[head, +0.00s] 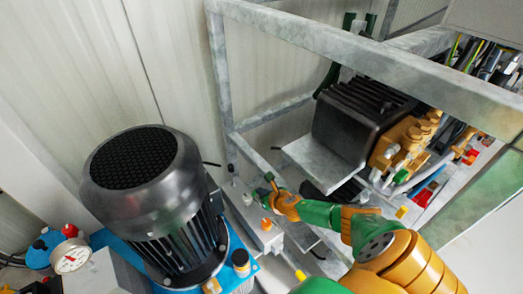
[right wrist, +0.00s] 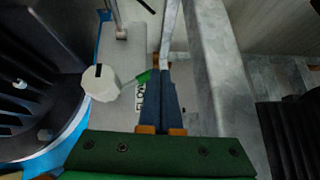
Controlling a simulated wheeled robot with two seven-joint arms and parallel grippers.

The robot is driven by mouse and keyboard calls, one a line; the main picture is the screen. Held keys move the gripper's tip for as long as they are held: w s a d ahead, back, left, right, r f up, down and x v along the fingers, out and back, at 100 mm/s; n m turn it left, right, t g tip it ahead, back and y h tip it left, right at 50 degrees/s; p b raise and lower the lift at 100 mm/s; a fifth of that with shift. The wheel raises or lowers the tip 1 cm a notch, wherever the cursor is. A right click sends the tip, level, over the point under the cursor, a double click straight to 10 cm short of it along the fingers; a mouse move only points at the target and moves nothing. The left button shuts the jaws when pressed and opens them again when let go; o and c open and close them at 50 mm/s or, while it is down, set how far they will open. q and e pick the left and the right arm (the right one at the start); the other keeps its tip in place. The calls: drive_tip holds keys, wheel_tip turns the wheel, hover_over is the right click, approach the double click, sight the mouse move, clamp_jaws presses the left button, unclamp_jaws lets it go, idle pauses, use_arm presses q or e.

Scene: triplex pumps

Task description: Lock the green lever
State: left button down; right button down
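The green lever (right wrist: 144,76) shows in the right wrist view as a short green bar beside a white faceted knob (right wrist: 100,83). Its right end reaches the tips of my right gripper (right wrist: 160,80), and whether they touch is unclear. The two dark blue fingers lie side by side with no clear gap and nothing visible between them. A label with partly hidden letters (right wrist: 139,97) is left of the fingers. In the head view my right gripper (head: 277,192) is low at the frame, near a small green piece (head: 269,177). My left gripper is not seen.
A large black motor (head: 145,185) on a blue base stands left of my right gripper. A grey metal frame (head: 330,42) rises behind and above it. A dark pump (head: 355,118) with brass fittings is at the right. A pressure gauge (head: 71,257) sits at lower left.

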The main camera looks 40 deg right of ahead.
drive_tip(key=p+v, duration=0.5)
drive_tip(key=v, duration=0.2)
idle(0.3)
drive_tip(key=shift+s, duration=0.1)
